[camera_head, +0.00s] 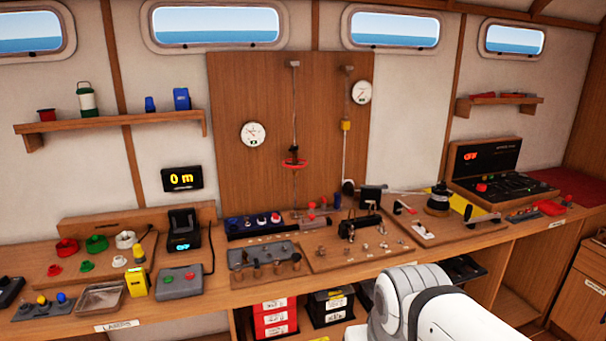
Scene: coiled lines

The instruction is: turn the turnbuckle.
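A wooden board (228,100) on the back wall carries a vertical line from a top bracket (294,64) down toward the bench. A red, roughly ring-shaped part with a dark middle (294,163) sits partway down this line; it looks like the turnbuckle, but it is too small to be sure. A round white dial gauge (253,134) is fixed to its left. A second line to the right has a yellow block (346,126) and another dial (361,92) near its top. My white arm shows at the bottom centre-right; my gripper is not in view.
The long bench (215,295) is crowded below the board: a blue-black panel (240,226), a grey block with pegs (262,254), a wooden fittings board (330,262) and a dark winch (438,200). A wall shelf (105,123) is at left. Air before the line looks clear.

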